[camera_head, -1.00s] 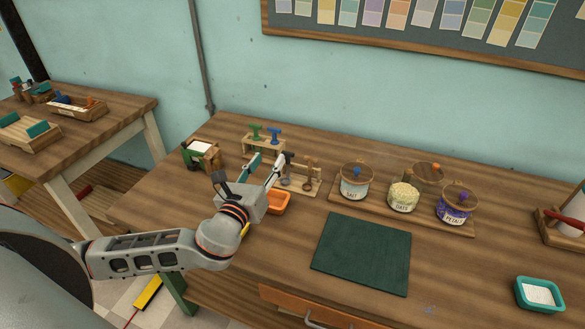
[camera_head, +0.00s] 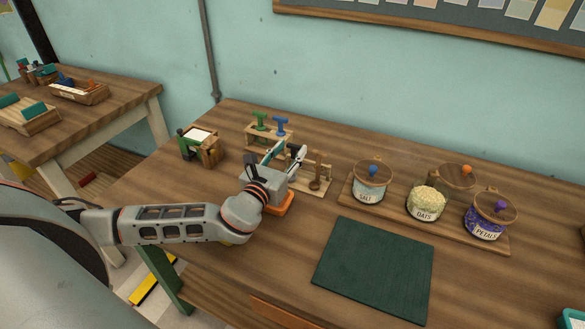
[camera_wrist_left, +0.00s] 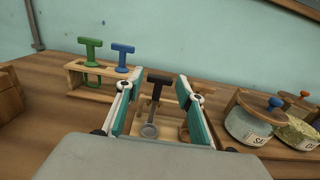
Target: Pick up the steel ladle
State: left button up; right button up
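The steel ladle (camera_wrist_left: 150,130) has a dark T-shaped handle and a grey bowl. It hangs upright at a low wooden rack and shows between my left fingers in the left wrist view. My left gripper (camera_wrist_left: 158,103) is open, with one teal-padded finger on each side of the ladle and no clear contact. In the head view, my left gripper (camera_head: 286,154) is at the rack and mostly hides the ladle. A brown wooden ladle (camera_head: 317,181) hangs just right of it, partly behind my right-hand finger in the wrist view. My right gripper is not in view.
An orange dish (camera_head: 286,206) lies under my left gripper. A stand with green (camera_head: 260,121) and blue (camera_head: 280,126) T-handled tools is behind. Salt (camera_head: 371,184), oats (camera_head: 425,203) and petals (camera_head: 489,217) jars stand to the right. A green mat (camera_head: 375,270) lies clear in front.

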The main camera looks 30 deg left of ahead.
pick_arm(q)
jog(key=shift+w, duration=1.45)
jog(key=shift+a, duration=0.1)
jog(key=c, duration=0.9)
